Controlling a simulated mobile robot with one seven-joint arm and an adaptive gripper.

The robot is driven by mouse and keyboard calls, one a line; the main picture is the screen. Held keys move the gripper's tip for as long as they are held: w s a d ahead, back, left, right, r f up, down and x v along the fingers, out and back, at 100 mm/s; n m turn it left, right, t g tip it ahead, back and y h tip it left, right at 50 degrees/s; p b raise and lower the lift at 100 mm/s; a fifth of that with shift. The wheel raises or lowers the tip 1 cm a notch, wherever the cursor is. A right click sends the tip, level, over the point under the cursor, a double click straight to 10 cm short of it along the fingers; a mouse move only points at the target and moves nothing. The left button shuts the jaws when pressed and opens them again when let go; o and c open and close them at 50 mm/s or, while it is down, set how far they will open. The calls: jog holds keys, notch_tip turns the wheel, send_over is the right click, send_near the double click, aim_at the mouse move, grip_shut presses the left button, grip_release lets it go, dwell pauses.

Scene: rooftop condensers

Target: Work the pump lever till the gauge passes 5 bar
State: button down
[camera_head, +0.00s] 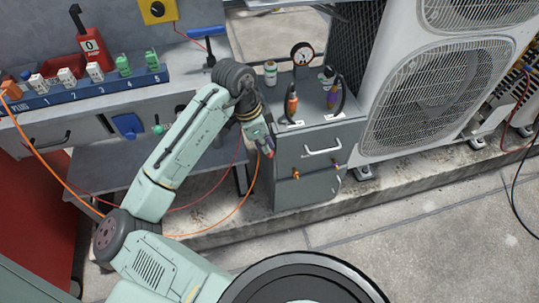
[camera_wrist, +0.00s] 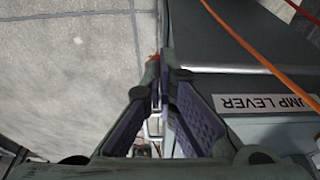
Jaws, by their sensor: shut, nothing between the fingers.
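My gripper (camera_head: 268,150) is shut and empty, in front of the left front edge of a grey cabinet (camera_head: 318,160). In the wrist view its fingers (camera_wrist: 158,85) meet at the tips beside the cabinet. A white label (camera_wrist: 268,103) there, partly cut off, reads "UMP LEVER". In the head view a round gauge (camera_head: 302,54) stands at the back of the cabinet top; its reading is too small to tell. An orange-handled upright piece (camera_head: 291,103) and a purple-handled one (camera_head: 333,94) stand by white labels on the top. I cannot tell which is the pump lever.
A drawer handle (camera_head: 323,151) and brass fittings are on the cabinet front. A condenser unit (camera_head: 430,90) stands close on the right. A workbench with a blue numbered rack (camera_head: 90,88) is on the left. Orange hose (camera_wrist: 245,45) crosses the cabinet's side. The paving in front is mostly clear.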

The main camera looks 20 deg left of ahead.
jog(key=shift+f, duration=0.1)
notch_tip(320, 180, down, 4)
jog(key=b, duration=0.3)
jog(key=shift+f, duration=0.25)
dwell(0.4)
jog(key=shift+s+a+r, duration=0.3)
jog(key=shift+s+a, duration=0.15)
jog(key=shift+a, duration=0.15)
jog(key=shift+s+a+r, duration=0.25)
jog(key=shift+s+a, duration=0.15)
jog(key=shift+a, duration=0.2)
jog(key=v, duration=1.2)
